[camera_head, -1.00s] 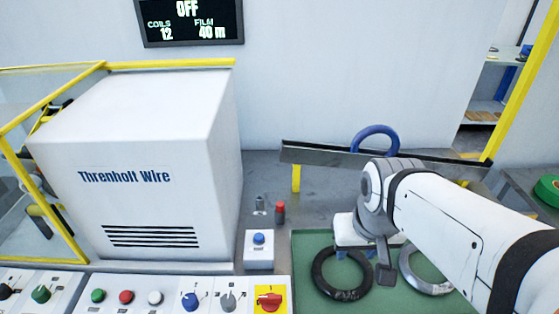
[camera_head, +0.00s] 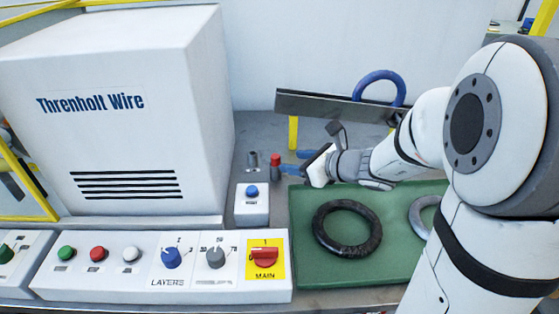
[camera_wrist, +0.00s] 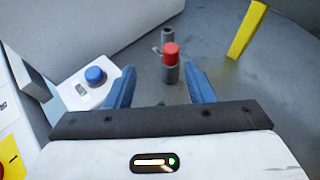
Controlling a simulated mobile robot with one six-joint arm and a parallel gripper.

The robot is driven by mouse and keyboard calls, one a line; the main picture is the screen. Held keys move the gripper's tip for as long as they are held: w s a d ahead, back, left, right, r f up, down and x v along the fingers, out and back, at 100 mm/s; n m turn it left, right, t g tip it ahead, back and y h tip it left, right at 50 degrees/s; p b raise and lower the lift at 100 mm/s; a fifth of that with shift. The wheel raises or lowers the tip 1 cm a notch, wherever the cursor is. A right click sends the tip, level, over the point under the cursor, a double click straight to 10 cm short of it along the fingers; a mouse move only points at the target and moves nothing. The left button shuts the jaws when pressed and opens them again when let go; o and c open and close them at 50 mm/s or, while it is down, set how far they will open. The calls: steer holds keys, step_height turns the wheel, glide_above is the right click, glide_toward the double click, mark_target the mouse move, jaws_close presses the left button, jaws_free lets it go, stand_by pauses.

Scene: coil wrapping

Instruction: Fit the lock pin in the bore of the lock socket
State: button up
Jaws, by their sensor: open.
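The lock pin (camera_head: 275,166) has a red top and a grey lower part and stands upright on the grey table. It also shows in the wrist view (camera_wrist: 171,56), between and just beyond my blue fingertips. The lock socket (camera_head: 252,161) is a short grey cylinder to the left of the pin. In the wrist view the socket (camera_wrist: 167,36) is behind the pin, apart from it. My gripper (camera_head: 291,162) is open, with its fingers pointing at the pin from the right. The wrist view shows both fingers (camera_wrist: 161,78) apart with no part held.
A button box (camera_head: 252,204) with a blue button stands in front of the socket. The white machine (camera_head: 110,110) is to the left. A yellow post (camera_head: 293,132) supports a dark rail behind. A green mat (camera_head: 310,262) with a black coil (camera_head: 347,250) lies in front.

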mark_target(278, 157)
steer(key=shift+m, duration=0.4)
steer(key=x, duration=0.2)
steer(key=b+x, duration=0.1)
steer(key=x, duration=0.2)
steer(key=w+d+x, duration=0.1)
steer(key=x, duration=0.2)
steer(key=shift+f, duration=0.15)
steer(key=shift+t, duration=0.3)
steer(key=shift+c, duration=0.4)
jaws_close()
